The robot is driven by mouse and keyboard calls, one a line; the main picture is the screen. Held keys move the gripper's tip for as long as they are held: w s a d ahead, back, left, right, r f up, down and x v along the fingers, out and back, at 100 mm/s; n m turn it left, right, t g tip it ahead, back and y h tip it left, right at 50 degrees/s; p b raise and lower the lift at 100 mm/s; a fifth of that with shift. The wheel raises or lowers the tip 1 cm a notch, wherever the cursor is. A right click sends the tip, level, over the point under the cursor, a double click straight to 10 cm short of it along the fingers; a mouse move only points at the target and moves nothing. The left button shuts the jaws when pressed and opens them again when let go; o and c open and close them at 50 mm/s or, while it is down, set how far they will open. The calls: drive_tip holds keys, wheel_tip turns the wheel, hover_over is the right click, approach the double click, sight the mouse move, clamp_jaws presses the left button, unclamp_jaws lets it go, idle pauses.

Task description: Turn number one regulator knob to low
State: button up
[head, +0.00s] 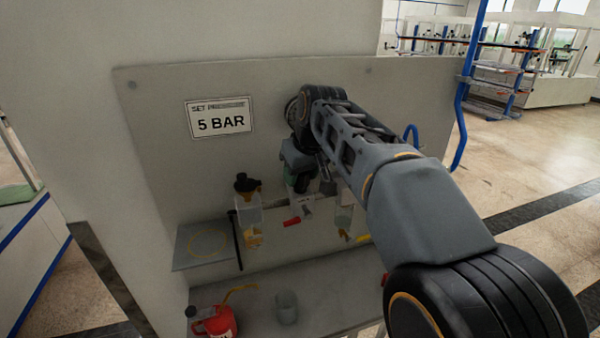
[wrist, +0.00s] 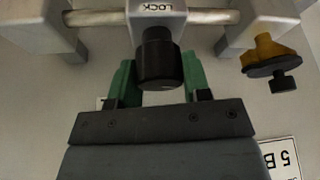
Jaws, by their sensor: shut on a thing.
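A black cylindrical knob (wrist: 157,62) sits under a grey block marked LOCK in the wrist view. My gripper (wrist: 157,82) has its green fingers on either side of this knob and is shut on it. In the head view my gripper (head: 297,165) is at the front of the grey panel, and my arm and wrist hide the knob there. No number shows on the held knob's block, so I cannot tell which regulator it is. I cannot read the knob's setting.
A sign (head: 221,117) reads 5 BAR. A black-topped unit with a clear bowl (head: 248,207) hangs left of my gripper; an amber part with a black knob (wrist: 268,58) shows in the wrist view. A red can (head: 216,322) and clear cup (head: 287,307) stand on the shelf below.

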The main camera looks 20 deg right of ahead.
drive_tip(key=shift+n+g+y, duration=0.4)
drive_tip(key=shift+n+y, duration=0.3)
drive_tip(key=shift+n, duration=1.4)
drive_tip(key=o, duration=0.9)
drive_tip(key=shift+o, duration=0.2)
drive_tip(key=p+v, duration=0.1)
drive_tip(key=v, duration=1.3)
drive_tip(key=shift+f, duration=0.1)
